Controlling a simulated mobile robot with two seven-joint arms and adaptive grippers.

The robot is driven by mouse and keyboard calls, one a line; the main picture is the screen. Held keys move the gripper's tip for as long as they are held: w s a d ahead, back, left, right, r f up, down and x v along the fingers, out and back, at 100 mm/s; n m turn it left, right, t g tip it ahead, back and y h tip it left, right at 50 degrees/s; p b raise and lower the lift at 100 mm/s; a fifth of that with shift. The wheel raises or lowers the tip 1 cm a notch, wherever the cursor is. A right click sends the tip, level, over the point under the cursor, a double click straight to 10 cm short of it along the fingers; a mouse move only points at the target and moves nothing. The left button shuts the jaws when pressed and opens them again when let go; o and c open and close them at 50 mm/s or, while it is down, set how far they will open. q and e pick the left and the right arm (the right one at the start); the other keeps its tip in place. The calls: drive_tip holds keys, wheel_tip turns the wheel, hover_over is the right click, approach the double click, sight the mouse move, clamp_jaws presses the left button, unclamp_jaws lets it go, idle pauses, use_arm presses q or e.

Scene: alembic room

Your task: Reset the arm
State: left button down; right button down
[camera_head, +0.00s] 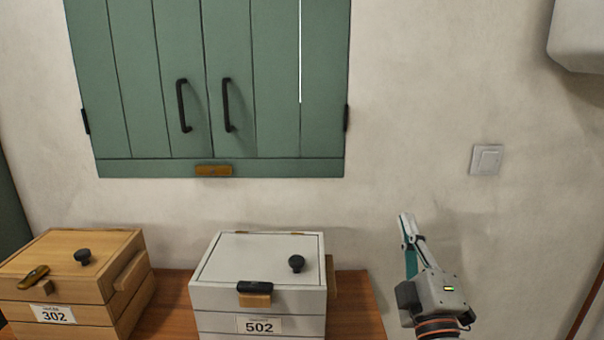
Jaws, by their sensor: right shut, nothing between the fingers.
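My right gripper (407,228) is at the lower right, raised in front of the pale wall with its fingers pointing up. Its fingers are together and hold nothing. It is to the right of the white box labelled 502 (270,318) and apart from it. My left gripper is not in view.
A wooden box labelled 302 (95,290) and the white box stand on a wooden table (352,300); both lids are down. Green shutters (270,130) with dark handles are closed above. A light switch (487,160) is on the wall. A white object (580,35) juts out at top right.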

drive_tip(key=s+d+f+m+g+h, duration=0.35)
drive_tip(key=d+f, duration=0.25)
drive_tip(key=f, duration=0.4)
drive_tip(key=s+d+f+m+g+h, duration=0.25)
drive_tip(key=s+d+f+g, duration=0.2)
drive_tip(key=f, duration=0.55)
drive_tip(key=s+d+f+m+g+y, duration=0.1)
drive_tip(key=s+d+f+g, duration=0.25)
drive_tip(key=s+f, duration=0.5)
drive_tip(key=s+d+f+m+g, duration=0.1)
drive_tip(key=s+d+f+g, duration=0.3)
drive_tip(key=s+f, duration=0.45)
drive_tip(key=a+f+m+t+y, duration=0.1)
drive_tip(key=a+f+y, duration=0.3)
drive_tip(key=a, duration=0.5)
drive_tip(key=w+a+f+m+t+y, duration=0.1)
drive_tip(key=a+f+t+y, duration=0.1)
drive_tip(key=a+f, duration=0.6)
drive_tip(key=shift+w+a+f+y, duration=0.25)
drive_tip(key=shift+a+f+y, duration=0.2)
drive_tip(key=shift+y, duration=0.45)
